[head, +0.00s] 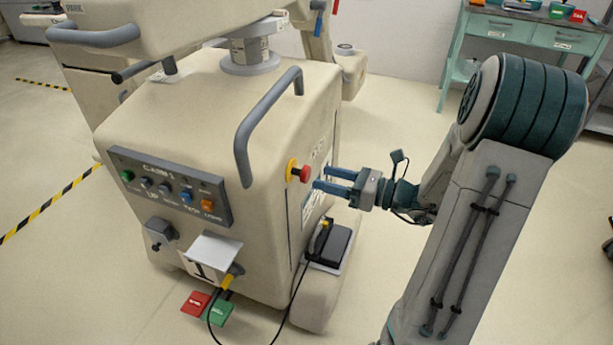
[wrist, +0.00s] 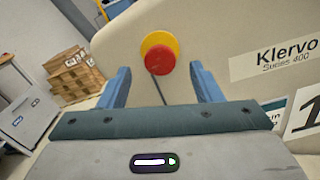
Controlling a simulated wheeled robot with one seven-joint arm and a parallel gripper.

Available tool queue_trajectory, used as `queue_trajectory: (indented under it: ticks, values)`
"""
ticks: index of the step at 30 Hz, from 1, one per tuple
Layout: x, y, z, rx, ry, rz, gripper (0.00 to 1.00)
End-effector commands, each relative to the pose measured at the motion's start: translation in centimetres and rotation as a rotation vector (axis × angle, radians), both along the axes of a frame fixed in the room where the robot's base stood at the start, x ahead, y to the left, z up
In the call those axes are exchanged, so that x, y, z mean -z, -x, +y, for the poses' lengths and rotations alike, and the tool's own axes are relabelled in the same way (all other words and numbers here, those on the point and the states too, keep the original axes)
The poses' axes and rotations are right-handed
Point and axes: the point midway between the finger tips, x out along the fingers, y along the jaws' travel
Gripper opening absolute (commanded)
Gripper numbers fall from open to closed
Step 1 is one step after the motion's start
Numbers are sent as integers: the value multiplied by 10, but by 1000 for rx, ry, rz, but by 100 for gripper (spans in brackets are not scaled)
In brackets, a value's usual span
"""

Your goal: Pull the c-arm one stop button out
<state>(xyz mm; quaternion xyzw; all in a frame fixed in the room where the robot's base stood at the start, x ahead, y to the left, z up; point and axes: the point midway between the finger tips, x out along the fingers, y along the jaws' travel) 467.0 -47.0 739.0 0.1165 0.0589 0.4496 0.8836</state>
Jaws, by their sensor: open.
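The c-arm one (head: 225,140) is a beige cart with a control panel labelled C-ARM 1. Its stop button (head: 304,174) is a red mushroom knob on a yellow base, on the cart's right side. In the wrist view the red stop button (wrist: 160,60) faces me, just above and between my fingers. My gripper (head: 326,179) is open, with its two blue fingers pointing at the button from the right, a short gap away. In the wrist view my gripper (wrist: 160,86) has one finger on each side, below the knob, and holds nothing.
A grey handle (head: 262,125) curves over the cart's front edge, left of the button. A black device (head: 332,245) with a cable sits on a low shelf below my gripper. A green table (head: 520,35) stands at the back right. The floor between is clear.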

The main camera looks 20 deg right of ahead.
Motion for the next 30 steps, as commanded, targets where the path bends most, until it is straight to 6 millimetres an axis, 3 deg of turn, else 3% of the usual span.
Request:
queue_trajectory:
  ticks: [3, 9, 22, 28, 30]
  values:
    - [2, -14, 21, -5, 1, -2, 59]
    - [1, -30, 42, -2, 1, -1, 59]
    - [0, -36, 50, -1, 1, 0, 59]
    - [0, -35, 50, -1, 1, 0, 3]
    - [0, -35, 50, -2, 0, 0, 0]
